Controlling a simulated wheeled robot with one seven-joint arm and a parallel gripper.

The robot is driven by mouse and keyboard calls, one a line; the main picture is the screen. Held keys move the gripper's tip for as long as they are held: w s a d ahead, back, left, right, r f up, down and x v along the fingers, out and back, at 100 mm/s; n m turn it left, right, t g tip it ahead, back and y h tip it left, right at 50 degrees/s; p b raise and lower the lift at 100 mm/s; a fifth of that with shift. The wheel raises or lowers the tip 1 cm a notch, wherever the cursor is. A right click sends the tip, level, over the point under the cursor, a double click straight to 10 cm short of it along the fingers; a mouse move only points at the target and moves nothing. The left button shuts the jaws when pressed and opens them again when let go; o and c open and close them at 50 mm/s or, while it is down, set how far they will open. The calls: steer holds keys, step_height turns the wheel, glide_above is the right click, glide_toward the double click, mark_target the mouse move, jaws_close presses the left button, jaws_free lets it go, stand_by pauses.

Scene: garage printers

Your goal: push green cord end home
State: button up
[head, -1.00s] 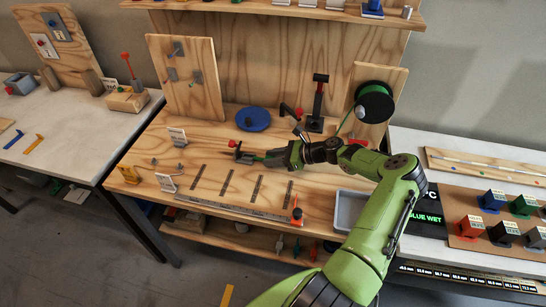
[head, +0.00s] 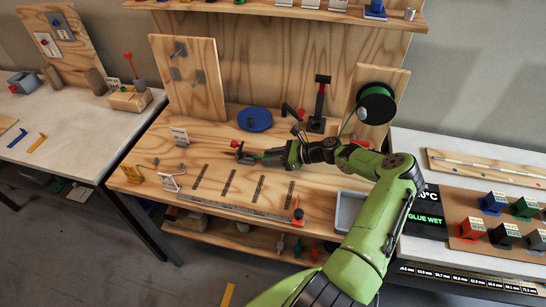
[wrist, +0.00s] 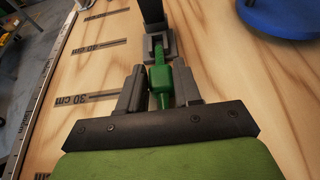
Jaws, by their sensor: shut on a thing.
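The green cord end (wrist: 160,78) lies between the two grey fingers of my gripper (wrist: 160,92) in the wrist view, which are shut on it. Its narrow front tip reaches into the opening of a grey socket (wrist: 148,50) straight ahead. How deep the tip sits cannot be told. A dark upright block (wrist: 152,12) stands just beyond the socket. In the head view my gripper (head: 268,158) is low over the wooden bench, to the right of the small dark socket. The cord end is only a small green streak there.
A blue disc (head: 255,119) lies behind on the bench (head: 215,150). A green cord spool (head: 376,103) hangs on a board at right. Dark scale marks (head: 227,184) and a grey tray (head: 349,208) are nearer the front.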

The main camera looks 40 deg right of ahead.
steer(key=shift+w+a, duration=0.55)
steer(key=shift+w, duration=0.1)
steer(key=o, duration=1.1)
steer(key=p+v, duration=0.2)
steer(key=v, duration=1.3)
steer(key=shift+s+d+r, duration=0.15)
steer(key=shift+s, duration=0.1)
